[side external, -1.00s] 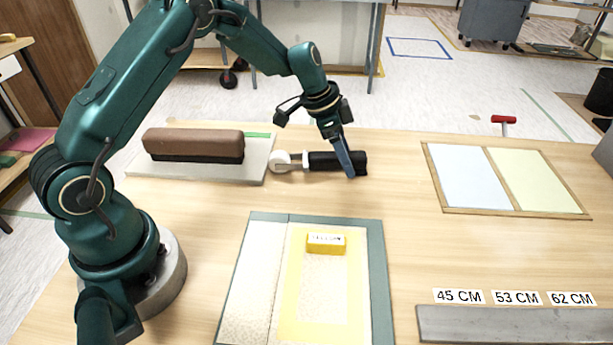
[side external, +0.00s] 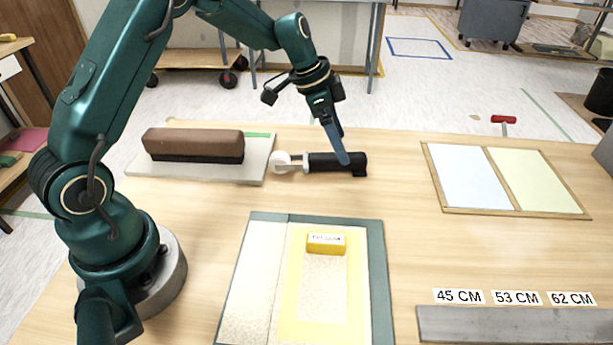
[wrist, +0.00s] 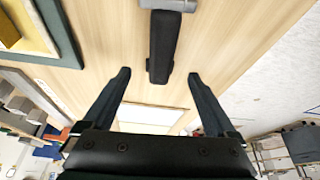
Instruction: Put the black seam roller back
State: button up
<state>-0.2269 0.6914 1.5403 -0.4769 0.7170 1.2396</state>
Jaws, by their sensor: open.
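The black seam roller (side external: 322,162) lies on the table in the side view, its white wheel (side external: 281,162) pointing left beside a pale board's right edge. I cannot tell whether the wheel touches the board. My gripper (side external: 342,160) points down just above the right part of the black handle. In the wrist view, my gripper (wrist: 158,76) is open and empty. The black handle (wrist: 162,45) shows between and beyond the fingertips, with the roller's metal end at the top edge. The fingers look apart from the handle.
The pale board (side external: 260,172) carries a brown-topped brush (side external: 194,145). A green-edged panel (side external: 377,270) with a yellow block (side external: 326,244) lies in front. A framed two-colour sample board (side external: 515,211) and a grey strip (side external: 520,324) are on the right. Table between is clear.

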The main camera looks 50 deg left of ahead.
jog(key=s+d+r+n+y, duration=0.1)
jog(key=s+d+r+n, duration=0.2)
jog(key=s+r, duration=0.7)
jog(key=s+n+t+y, duration=0.1)
jog(key=s+n, duration=0.3)
jog(key=s, duration=1)
jog(key=shift+s+r+n+t+y, duration=0.3)
jog(key=shift+n+t+y, duration=0.1)
jog(key=shift+t, duration=0.1)
